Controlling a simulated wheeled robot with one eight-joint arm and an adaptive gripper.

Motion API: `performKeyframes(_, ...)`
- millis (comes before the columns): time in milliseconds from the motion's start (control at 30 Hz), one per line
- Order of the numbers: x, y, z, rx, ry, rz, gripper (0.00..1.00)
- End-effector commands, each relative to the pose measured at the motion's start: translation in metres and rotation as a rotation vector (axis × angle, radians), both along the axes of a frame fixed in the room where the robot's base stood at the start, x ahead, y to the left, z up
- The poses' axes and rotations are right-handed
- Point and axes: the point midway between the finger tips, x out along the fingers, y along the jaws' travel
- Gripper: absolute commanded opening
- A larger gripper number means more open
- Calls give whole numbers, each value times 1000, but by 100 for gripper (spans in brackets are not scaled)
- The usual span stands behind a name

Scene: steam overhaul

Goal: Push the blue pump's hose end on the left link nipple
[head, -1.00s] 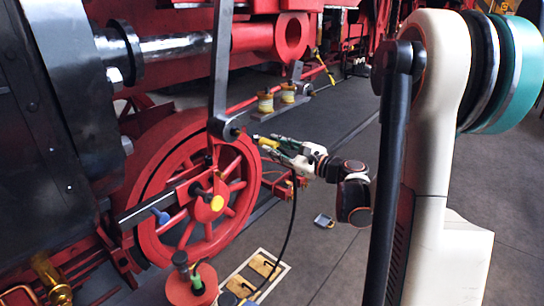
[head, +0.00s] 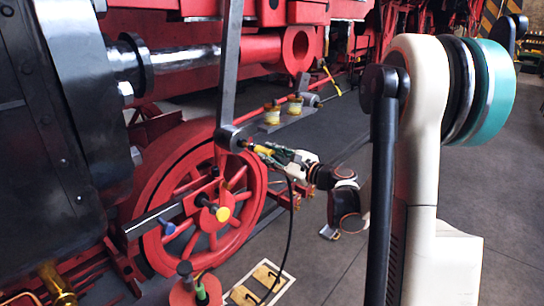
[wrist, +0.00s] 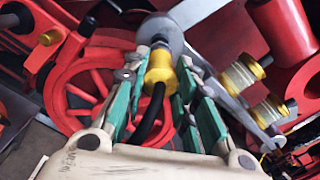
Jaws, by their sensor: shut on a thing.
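My gripper (head: 272,152) is shut on the hose end (head: 262,149), a yellow collar with a black hose behind it. In the wrist view the teal fingers lie on both sides of the yellow hose end (wrist: 160,72). The grey link (head: 227,75) hangs down to a round eye (head: 229,137) just left of the hose end. The hose end's tip is at the short nipple on this eye; I cannot tell whether it is seated. In the wrist view the grey round eye (wrist: 162,30) is right ahead of the collar. The pump body cannot be made out.
The red spoked wheel (head: 163,243) stands behind and below the link. The black hose (head: 290,225) hangs toward a pale board (head: 270,273) on the floor. Open floor lies at the right.

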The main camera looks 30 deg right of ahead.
Motion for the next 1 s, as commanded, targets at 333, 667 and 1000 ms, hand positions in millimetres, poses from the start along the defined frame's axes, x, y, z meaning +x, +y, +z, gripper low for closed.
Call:
performKeyframes(333, 3, 1, 0, 0, 0, 0, 0)
performKeyframes(667, 11, 4, 0, 0, 0, -1, 0)
performKeyframes(1000, 20, 7, 0, 0, 0, 0, 0)
